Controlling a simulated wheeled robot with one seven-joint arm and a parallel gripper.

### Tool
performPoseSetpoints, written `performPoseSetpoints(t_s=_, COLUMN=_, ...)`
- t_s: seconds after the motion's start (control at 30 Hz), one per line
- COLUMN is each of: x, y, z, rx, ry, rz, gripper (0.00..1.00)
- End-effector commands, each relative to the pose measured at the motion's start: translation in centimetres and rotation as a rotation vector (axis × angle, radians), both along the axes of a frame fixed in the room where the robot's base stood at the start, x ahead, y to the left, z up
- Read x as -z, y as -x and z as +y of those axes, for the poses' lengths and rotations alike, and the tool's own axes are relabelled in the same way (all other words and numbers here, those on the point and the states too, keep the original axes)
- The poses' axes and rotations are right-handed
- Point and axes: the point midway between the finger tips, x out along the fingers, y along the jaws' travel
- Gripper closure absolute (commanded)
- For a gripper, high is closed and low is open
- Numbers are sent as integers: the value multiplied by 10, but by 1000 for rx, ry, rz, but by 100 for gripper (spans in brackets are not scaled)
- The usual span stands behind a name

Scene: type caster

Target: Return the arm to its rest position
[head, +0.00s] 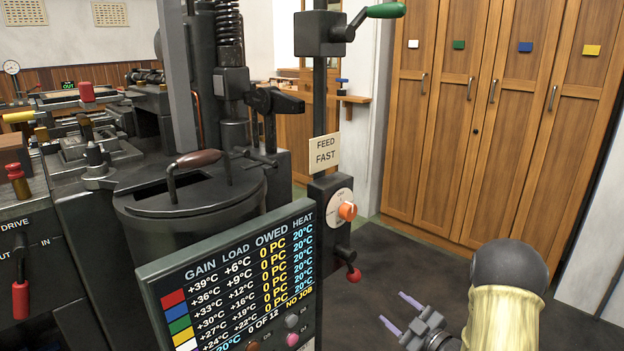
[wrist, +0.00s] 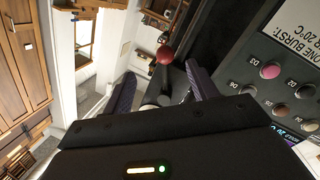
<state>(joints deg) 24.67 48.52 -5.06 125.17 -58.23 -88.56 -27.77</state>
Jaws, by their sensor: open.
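My gripper (head: 406,312) is at the lower right of the head view, in front of the machine and to the right of its display panel. Its two purple fingers are apart with nothing between them. In the wrist view my gripper (wrist: 160,88) shows both fingers spread, with a red ball knob (wrist: 165,54) visible beyond the gap, apart from them. My arm, with a yellowish sleeve and a dark rounded joint, comes in from the lower right of the head view.
The display panel (head: 240,275) stands left of my gripper. A post with an orange dial (head: 347,211) and a red-knobbed lever (head: 353,273) rises close behind. Wooden lockers (head: 480,120) line the back right. Dark open floor (head: 400,262) lies between.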

Motion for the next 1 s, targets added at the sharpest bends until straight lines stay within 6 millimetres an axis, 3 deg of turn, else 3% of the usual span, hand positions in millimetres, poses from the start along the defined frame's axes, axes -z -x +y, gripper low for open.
performPoseSetpoints(t_s=0.03, x=-10, y=-5, z=4, rx=29, ry=24, rz=45, gripper=41)
performPoseSetpoints(t_s=0.23, x=-23, y=-11, z=9, rx=184, ry=82, rz=264, gripper=41)
performPoseSetpoints(t_s=0.47, x=-39, y=11, z=12, rx=380, ry=84, rz=521, gripper=41)
performPoseSetpoints(t_s=0.67, x=-52, y=53, z=22, rx=544, ry=39, rz=754, gripper=41)
performPoseSetpoints(t_s=1.0, x=-72, y=157, z=55, rx=763, ry=-89, rz=1152, gripper=41)
